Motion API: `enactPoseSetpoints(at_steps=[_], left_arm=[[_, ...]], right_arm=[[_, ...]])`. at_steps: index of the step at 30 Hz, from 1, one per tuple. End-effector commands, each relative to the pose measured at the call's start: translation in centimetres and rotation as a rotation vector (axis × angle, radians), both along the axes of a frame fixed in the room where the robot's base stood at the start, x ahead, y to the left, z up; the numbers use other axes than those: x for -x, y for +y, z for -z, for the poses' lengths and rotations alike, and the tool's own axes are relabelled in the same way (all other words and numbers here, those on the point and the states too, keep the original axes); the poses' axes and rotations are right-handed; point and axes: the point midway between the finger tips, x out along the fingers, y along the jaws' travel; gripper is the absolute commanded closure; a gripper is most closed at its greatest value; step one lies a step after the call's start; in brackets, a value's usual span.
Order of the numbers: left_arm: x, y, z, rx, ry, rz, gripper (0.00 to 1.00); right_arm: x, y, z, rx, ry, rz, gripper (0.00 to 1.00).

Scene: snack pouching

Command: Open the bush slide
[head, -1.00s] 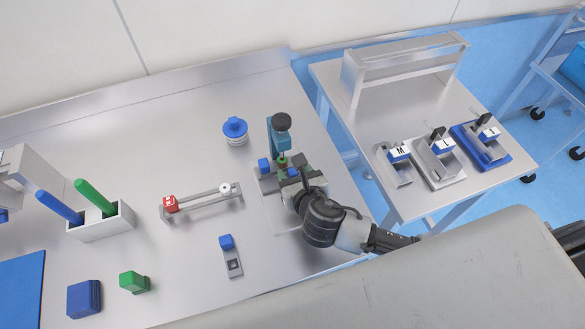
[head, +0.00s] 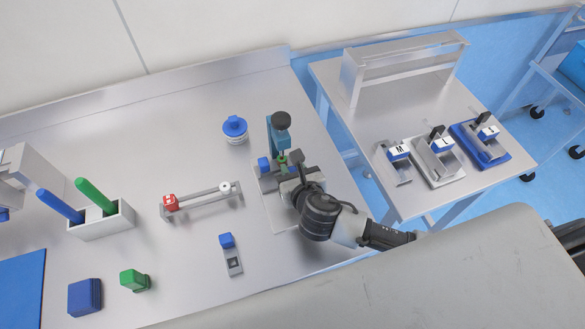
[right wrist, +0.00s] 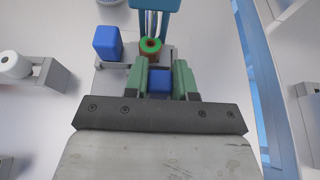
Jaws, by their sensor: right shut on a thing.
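The press fixture stands near the right edge of the table, with a teal column (head: 279,138) and a dark round top (head: 280,120). My right gripper (head: 288,170) is at its front side. In the right wrist view its green fingers (right wrist: 160,82) are shut on a small blue block (right wrist: 160,83), seemingly the slide's handle. Just beyond the block a green ring with a brown centre (right wrist: 151,46) sits on the fixture. In the head view my gripper mostly hides the held block. My left gripper is not in view.
A second blue block (right wrist: 107,43) stands on the fixture left of my fingers. A blue-lidded round container (head: 235,130) is behind it. A rail with red and white pieces (head: 203,200) and a grey piece with a blue end (head: 231,255) lie to the left.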

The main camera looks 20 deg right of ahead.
Motion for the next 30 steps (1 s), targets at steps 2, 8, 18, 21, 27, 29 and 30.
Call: enactPoseSetpoints(at_steps=[2,8,18,21,27,29,30], left_arm=[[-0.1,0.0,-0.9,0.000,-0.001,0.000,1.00],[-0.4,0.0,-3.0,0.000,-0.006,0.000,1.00],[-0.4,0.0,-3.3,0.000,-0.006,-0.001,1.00],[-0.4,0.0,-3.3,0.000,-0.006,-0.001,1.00],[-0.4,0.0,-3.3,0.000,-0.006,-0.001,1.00],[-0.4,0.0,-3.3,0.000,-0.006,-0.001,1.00],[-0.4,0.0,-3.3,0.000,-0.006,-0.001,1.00]], right_arm=[[1.1,0.0,-0.2,0.003,0.005,-0.001,1.00],[5.5,-0.2,-0.2,0.003,0.009,-0.002,1.00],[7.2,-0.2,0.0,0.000,0.000,0.000,1.00],[7.2,-0.2,0.0,0.000,0.000,0.000,1.00],[7.2,-0.2,0.0,0.000,0.000,0.000,0.49],[7.2,-0.2,0.0,0.000,0.000,0.000,0.49],[7.2,-0.2,0.0,0.000,0.000,0.000,0.49]])
